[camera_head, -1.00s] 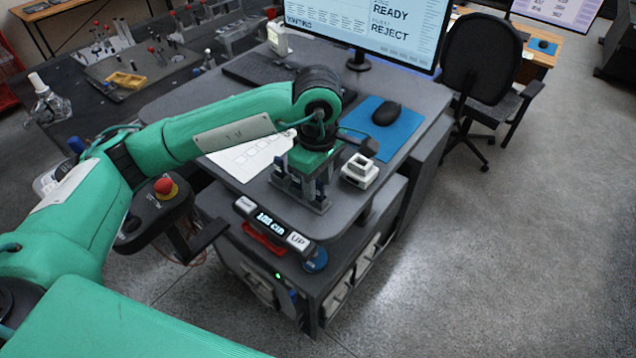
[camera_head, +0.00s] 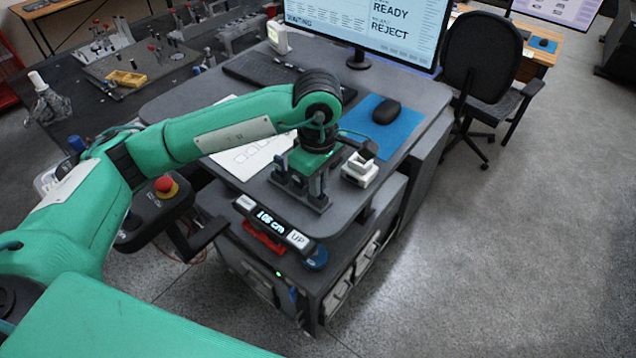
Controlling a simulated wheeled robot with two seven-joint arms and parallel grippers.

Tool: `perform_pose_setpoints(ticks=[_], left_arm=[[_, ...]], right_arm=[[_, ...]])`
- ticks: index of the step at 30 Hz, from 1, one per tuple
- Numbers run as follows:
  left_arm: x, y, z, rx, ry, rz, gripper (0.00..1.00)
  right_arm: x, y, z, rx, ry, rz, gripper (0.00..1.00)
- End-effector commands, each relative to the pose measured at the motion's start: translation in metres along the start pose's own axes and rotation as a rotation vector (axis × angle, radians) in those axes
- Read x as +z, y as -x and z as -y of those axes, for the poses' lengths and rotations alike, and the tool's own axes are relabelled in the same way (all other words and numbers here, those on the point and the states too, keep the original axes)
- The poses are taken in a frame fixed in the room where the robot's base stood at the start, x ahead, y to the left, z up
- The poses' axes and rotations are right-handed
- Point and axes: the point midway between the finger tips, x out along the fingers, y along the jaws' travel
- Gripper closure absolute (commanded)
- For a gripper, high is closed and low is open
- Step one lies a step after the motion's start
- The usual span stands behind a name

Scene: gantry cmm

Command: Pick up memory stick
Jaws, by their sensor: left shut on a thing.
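My left gripper (camera_head: 310,190) points down at the front edge of the grey desk. Its fingers are shut, low over a small dark holder (camera_head: 298,197) on the desk top. The memory stick is between the fingers, but it is too small and too covered by the gripper and holder to make out. I cannot tell whether it still touches the holder. My right gripper is not in view.
A small white device (camera_head: 359,171) stands close to the right of the gripper. A black mouse (camera_head: 386,112) lies on a blue mat (camera_head: 366,124). A white sheet (camera_head: 245,150), a keyboard (camera_head: 262,76) and a monitor (camera_head: 365,22) are behind.

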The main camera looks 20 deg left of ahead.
Motion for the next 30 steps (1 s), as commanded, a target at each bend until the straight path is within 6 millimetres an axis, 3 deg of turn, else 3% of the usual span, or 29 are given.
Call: perform_pose_setpoints(ticks=[8,18,30], left_arm=[[0.000,0.029,-0.001,0.005,-0.002,-0.001,1.00],[-0.001,0.104,-0.001,0.007,0.000,-0.003,1.00],[0.000,0.172,0.000,0.004,0.001,-0.002,1.00]], right_arm=[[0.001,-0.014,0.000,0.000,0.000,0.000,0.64],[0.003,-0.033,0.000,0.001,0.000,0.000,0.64],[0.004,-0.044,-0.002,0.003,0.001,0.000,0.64]])
